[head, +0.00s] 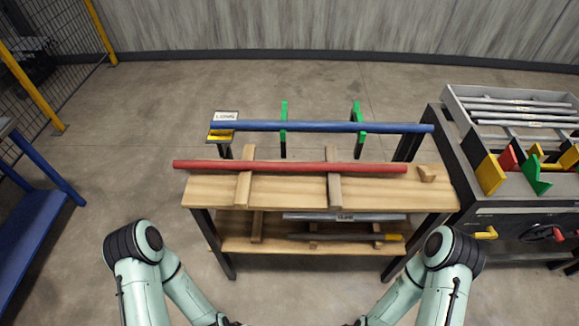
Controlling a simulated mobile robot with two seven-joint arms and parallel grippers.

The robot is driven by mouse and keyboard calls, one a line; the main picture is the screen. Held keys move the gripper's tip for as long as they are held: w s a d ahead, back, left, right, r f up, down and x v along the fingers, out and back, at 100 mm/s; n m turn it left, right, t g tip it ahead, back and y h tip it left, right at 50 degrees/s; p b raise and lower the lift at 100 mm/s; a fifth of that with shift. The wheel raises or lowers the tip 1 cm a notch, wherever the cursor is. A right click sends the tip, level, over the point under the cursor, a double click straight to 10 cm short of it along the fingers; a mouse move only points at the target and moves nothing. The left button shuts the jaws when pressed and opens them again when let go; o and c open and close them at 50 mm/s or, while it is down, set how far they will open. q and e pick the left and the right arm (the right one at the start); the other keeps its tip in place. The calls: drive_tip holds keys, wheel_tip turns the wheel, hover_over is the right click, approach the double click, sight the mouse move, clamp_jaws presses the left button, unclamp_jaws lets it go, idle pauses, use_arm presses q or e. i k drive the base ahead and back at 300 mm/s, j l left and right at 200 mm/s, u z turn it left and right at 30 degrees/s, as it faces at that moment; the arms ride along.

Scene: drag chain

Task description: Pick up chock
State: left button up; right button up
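A small wooden wedge-shaped chock (427,174) lies on the right end of the wooden bench top (390,190), just right of the end of a red bar (290,167). Nothing touches it from above. Both my arms show at the bottom of the head view, bent inward and down toward the bottom edge. Their ends are cut off there, so neither gripper can be seen. Both visible arm parts are well below the chock in the picture, the right one closer to it.
The red bar rests on two wooden crosspieces. A blue bar (320,126) lies behind on green-topped stands. Grey and dark bars (342,217) lie on the lower shelf. A dark cart (460,150) at right holds coloured wedges (490,174). A blue bench (30,225) stands left.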

sight(427, 175)
drive_tip(key=l+u, duration=0.35)
drive_tip(key=l, duration=1.1)
